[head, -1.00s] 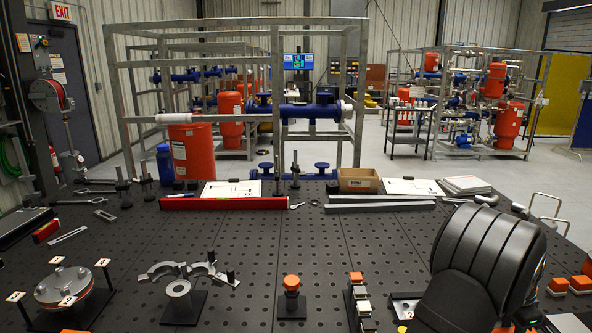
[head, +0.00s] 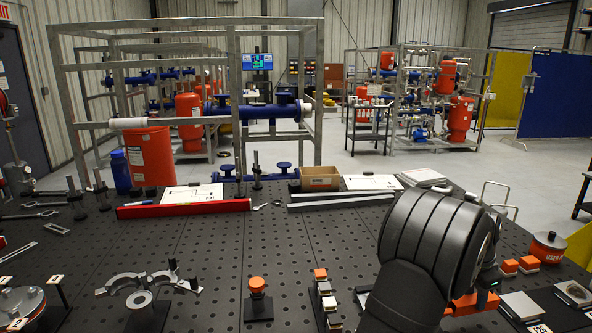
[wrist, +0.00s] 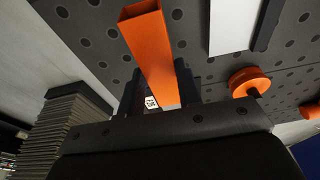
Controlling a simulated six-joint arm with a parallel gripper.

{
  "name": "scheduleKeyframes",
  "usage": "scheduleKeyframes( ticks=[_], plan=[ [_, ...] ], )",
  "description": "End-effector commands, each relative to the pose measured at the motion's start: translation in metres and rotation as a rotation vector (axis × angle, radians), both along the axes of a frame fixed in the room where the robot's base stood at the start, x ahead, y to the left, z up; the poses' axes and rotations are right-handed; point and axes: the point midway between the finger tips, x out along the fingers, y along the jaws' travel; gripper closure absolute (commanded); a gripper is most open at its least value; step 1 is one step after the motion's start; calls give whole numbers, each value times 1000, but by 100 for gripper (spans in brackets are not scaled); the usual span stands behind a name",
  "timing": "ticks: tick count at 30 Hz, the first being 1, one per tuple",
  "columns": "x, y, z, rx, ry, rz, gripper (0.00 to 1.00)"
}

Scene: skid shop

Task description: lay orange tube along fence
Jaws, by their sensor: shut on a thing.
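My gripper (wrist: 160,92) is shut on the orange tube (wrist: 148,45), a square hollow tube whose open end points away in the wrist view. In the head view the orange tube (head: 463,304) shows at the lower right, partly hidden behind my dark arm. The tube appears to be over the perforated table. Long straight bars lie at the table's back: a red one (head: 184,209) and a pair of grey ones (head: 345,201). I cannot tell for certain which is the fence.
The black table (head: 210,255) is clear in its middle. An orange-topped post (head: 257,286), a row of small blocks (head: 325,297) and a curved clamp fixture (head: 150,284) stand toward the front. Orange blocks (head: 509,267) and a red can (head: 548,248) are at right.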

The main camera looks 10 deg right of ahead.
Motion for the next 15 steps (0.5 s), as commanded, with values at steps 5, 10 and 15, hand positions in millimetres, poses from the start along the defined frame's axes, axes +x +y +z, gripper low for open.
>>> scheduleKeyframes(
  ticks=[5,10,15],
  plan=[
    [0,0,4,0,0,0,90],
    [0,0,4,0,0,0,90],
    [15,4,8,-1,-1,3,90]
  ],
)
